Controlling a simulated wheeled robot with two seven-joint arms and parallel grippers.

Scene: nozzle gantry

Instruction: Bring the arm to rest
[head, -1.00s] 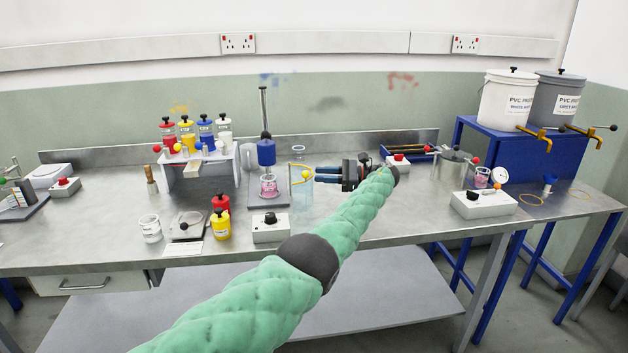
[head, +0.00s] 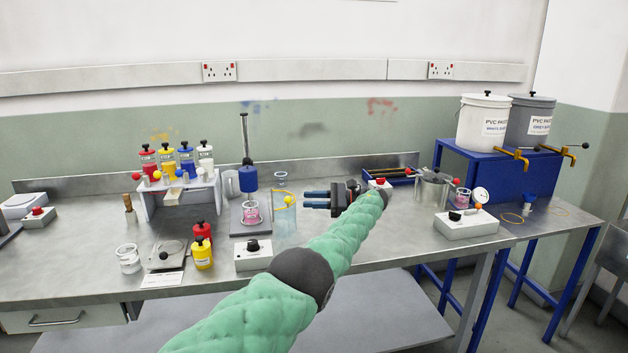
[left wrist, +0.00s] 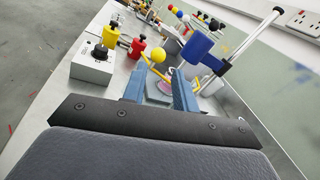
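My left gripper (head: 306,200) is at the end of the green padded arm, above the bench, with its blue fingers pointing left. It is open and empty; the fingers stand apart in the left wrist view (left wrist: 158,92). Left of that stands the gantry, with a blue nozzle body (head: 248,179) on a post above a pink-filled cup (head: 251,212). My right gripper is not in view.
A grey control box (head: 253,254) sits in front of the cylinder. Red (head: 202,232) and yellow (head: 203,253) bottles stand to its left. A metal pot (head: 432,190) and another control box (head: 466,223) stand to the right.

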